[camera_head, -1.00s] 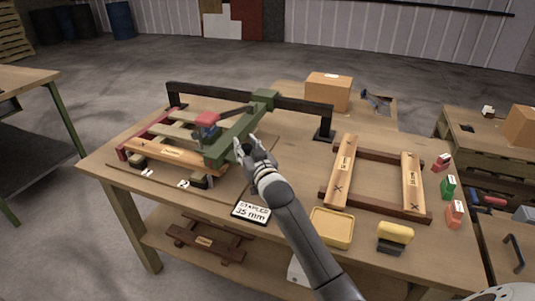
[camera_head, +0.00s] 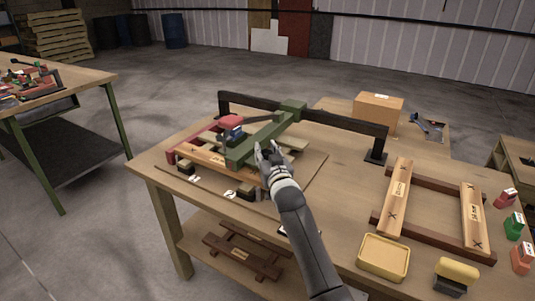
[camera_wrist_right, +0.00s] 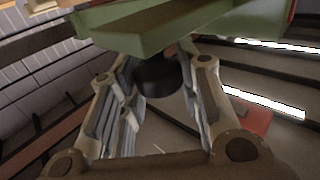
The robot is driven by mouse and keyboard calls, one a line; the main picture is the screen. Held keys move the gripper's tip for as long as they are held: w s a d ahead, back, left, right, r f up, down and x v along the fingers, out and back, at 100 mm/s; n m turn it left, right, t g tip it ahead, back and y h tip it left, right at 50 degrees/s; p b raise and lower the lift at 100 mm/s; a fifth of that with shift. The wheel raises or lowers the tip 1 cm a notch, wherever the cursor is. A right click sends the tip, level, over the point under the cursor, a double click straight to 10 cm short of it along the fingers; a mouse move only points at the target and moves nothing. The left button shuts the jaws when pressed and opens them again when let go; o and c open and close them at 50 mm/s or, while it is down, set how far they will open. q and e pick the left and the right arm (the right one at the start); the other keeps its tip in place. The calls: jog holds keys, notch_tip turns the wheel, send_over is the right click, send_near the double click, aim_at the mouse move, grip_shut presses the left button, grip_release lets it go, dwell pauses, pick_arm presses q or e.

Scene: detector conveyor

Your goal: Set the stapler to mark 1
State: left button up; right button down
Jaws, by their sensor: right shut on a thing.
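The stapler is a green arm (camera_head: 262,139) riding on a black rail (camera_head: 340,124), with a red and blue head (camera_head: 231,125) at its left side. The head sits over the left part of a wooden frame (camera_head: 212,161). Two small white mark labels lie on the board's front edge, one at the left (camera_head: 195,179) and one further right (camera_head: 230,193); their figures are too small to read now. My right gripper (camera_head: 268,155) is at the arm's near end, shut on a black knob (camera_wrist_right: 158,77) under the green beam. My left gripper is not in view.
A second wooden frame (camera_head: 384,218) lies at the right of the table. A yellow tray (camera_head: 384,256), a yellow-topped block (camera_head: 458,272) and several coloured blocks (camera_head: 514,226) are near the front right. A cardboard box (camera_head: 378,110) stands behind the rail.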

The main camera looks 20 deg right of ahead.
jog(key=c, duration=1.1)
grip_release()
jog(key=shift+s, duration=0.65)
jog(key=s, duration=0.7)
jog(key=s+a, duration=0.1)
jog(key=s, duration=0.2)
jog(key=shift+s, duration=0.35)
